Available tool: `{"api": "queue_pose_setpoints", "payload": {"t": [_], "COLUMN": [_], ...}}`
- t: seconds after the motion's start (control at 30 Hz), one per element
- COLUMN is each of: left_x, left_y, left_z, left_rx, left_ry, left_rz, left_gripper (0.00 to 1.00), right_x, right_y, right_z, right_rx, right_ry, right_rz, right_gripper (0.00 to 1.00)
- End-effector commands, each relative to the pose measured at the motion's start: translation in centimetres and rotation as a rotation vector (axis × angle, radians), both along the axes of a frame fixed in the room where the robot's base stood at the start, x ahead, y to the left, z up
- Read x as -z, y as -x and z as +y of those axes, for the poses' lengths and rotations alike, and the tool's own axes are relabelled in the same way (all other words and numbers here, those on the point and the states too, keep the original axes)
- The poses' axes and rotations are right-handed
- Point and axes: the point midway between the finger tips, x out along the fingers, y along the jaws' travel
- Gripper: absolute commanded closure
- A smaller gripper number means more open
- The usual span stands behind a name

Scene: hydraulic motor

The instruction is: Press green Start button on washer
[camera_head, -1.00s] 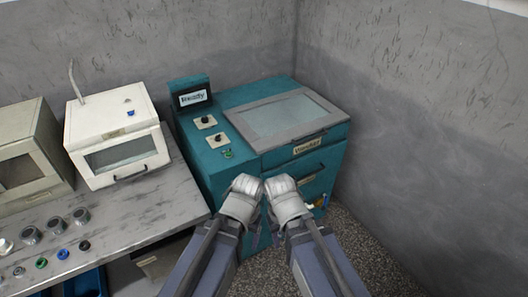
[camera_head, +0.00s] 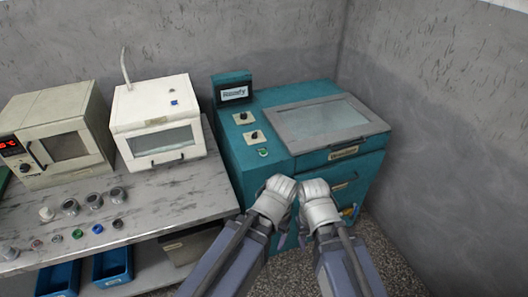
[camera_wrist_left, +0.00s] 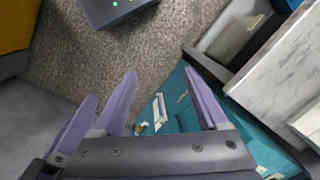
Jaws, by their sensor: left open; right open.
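The teal washer (camera_head: 235,170) stands against the back wall, right of the bench, in the head view. Its green Start button (camera_head: 263,152) is on the top panel, below two dark knobs on pale plates. The small screen (camera_head: 235,93) reads "Ready". My left gripper (camera_head: 277,190) and right gripper (camera_head: 316,191) are side by side in front of the washer, below and right of the button and apart from it. Their fingers are mostly hidden in the head view. In the left wrist view, my left gripper (camera_wrist_left: 160,75) has its purple fingers spread, with nothing between them.
A grey marbled bench (camera_head: 170,195) on the left holds a white oven-like box (camera_head: 158,125), a beige oven (camera_head: 55,135), several metal cups and coloured caps. Blue bins (camera_head: 112,265) sit beneath. A grey wall (camera_head: 440,130) closes the right side. Speckled floor (camera_head: 370,255) is clear.

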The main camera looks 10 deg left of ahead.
Motion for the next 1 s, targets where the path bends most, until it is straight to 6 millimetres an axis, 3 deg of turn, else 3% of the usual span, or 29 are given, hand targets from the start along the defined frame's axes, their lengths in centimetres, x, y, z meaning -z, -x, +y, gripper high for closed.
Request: {"api": "queue_pose_setpoints", "payload": {"t": [0.07, 0.67, 1.0], "left_x": [0.00, 0.00, 0.00], "left_y": [0.00, 0.00, 0.00], "left_z": [0.00, 0.00, 0.00], "left_rx": [0.000, 0.000, 0.000], "left_ry": [0.000, 0.000, 0.000], "left_rz": [0.000, 0.000, 0.000], "left_gripper": [0.31, 0.98, 1.00], "right_x": [0.00, 0.00, 0.00], "right_y": [0.00, 0.00, 0.00], "right_z": [0.00, 0.00, 0.00], "right_rx": [0.000, 0.000, 0.000], "right_ry": [0.000, 0.000, 0.000], "right_rz": [0.000, 0.000, 0.000], "right_gripper": [0.50, 0.50, 0.50]}}
